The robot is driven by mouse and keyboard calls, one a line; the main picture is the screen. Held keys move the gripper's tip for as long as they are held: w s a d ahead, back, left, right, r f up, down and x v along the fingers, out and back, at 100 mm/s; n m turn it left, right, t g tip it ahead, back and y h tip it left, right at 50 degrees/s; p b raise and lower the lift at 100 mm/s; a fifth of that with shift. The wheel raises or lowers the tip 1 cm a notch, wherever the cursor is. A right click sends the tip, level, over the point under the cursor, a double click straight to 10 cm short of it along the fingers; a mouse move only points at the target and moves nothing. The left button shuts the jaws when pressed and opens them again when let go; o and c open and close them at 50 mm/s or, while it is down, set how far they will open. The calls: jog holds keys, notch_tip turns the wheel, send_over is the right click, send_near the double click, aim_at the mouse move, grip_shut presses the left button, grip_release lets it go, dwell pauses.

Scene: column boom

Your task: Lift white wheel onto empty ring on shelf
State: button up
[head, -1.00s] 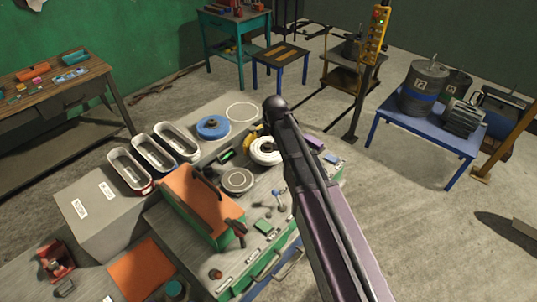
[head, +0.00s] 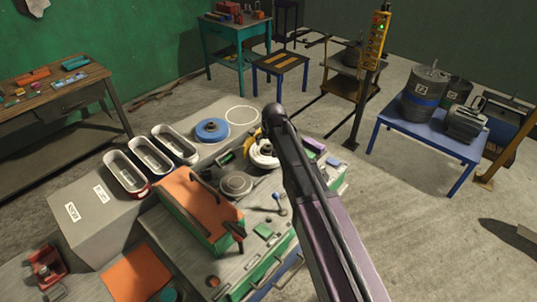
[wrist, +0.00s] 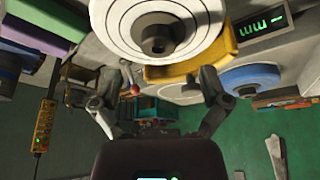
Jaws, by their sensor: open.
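The white wheel (head: 261,157) is beside the dark arm link in the head view, partly covered by it. In the wrist view the white wheel (wrist: 190,25) fills the top middle, with its dark hub facing the camera. A yellow piece (wrist: 185,68) shows along its edge. My gripper (wrist: 160,82) is open, its two fingers apart on either side near the yellow piece. No grip on the wheel shows; whether a finger touches it I cannot tell. The empty ring (head: 242,107), a white outline, lies on the grey shelf surface behind the blue wheel. My gripper is hidden in the head view.
The blue wheel (head: 212,130) sits left of the empty ring. Several oblong trays (head: 151,155) stand farther left. A grey round disc (head: 236,185) and an orange-topped box (head: 196,205) are in front. A purple block (head: 315,145) lies right of the arm.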

aim_at(268, 147)
jog(key=shift+f, duration=0.15)
jog(key=shift+b+x, duration=2.4)
jog(key=shift+x, duration=0.1)
grip_shut()
